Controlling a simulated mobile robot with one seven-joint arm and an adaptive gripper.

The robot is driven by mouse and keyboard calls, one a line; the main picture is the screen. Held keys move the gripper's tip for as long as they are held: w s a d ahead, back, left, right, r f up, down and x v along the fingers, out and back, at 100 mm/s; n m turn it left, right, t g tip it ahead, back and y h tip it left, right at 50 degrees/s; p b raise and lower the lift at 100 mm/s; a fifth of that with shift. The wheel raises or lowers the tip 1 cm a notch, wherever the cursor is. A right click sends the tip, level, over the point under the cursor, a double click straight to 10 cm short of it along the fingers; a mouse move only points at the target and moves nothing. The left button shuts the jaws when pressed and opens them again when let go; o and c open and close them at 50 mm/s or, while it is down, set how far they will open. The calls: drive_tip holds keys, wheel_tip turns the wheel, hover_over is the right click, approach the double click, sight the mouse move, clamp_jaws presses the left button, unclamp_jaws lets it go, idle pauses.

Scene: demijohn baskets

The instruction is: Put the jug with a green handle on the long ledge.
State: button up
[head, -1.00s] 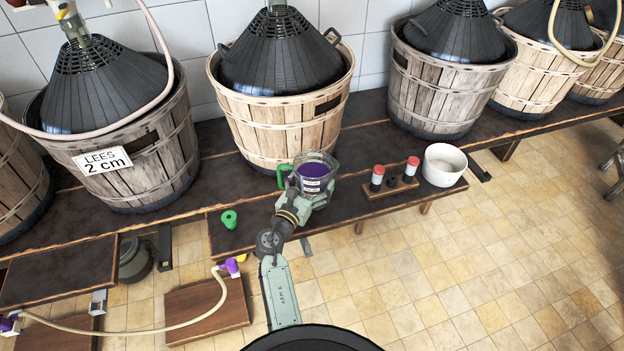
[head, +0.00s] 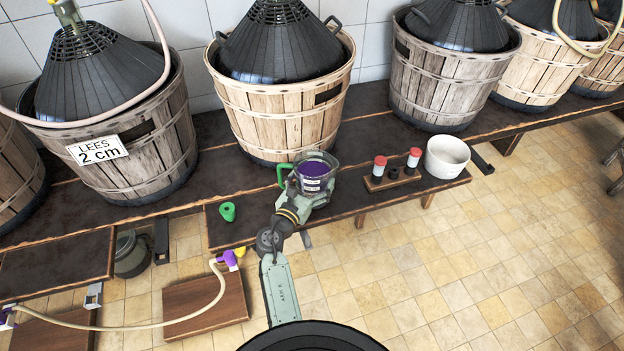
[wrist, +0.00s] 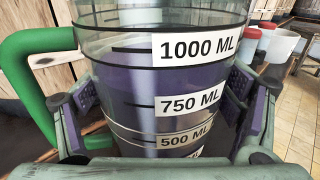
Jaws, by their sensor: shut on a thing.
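The jug (head: 313,171) is clear with a green handle on its left and dark purple liquid inside. My gripper (head: 312,192) is shut around its lower body. The wrist view shows the jug (wrist: 165,85) upright and close, with marks up to 1000 ML, and the gripper's pads pressed on both sides. The long ledge (head: 390,143) is the dark wooden shelf under the row of baskets. The jug is over or near its front edge, beside a lower dark bench; I cannot tell whether its base touches anything.
A pale wooden basket (head: 280,115) with a black cover stands behind the jug. A small rack with two red-capped vials (head: 379,167) and a white bowl (head: 446,156) stand to the right. The ledge is bare between baskets.

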drive_tip(key=shift+f+b, duration=0.3)
drive_tip(key=shift+b, duration=0.15)
idle(0.4)
drive_tip(key=o, duration=1.7)
drive_tip(key=shift+c, duration=0.2)
drive_tip(key=shift+o, duration=0.8)
drive_tip(key=shift+f, duration=0.1)
drive_tip(key=shift+s+f, duration=0.1)
drive_tip(key=shift+f, duration=0.2)
drive_tip(key=v, duration=1.2)
drive_tip(key=shift+r, duration=0.2)
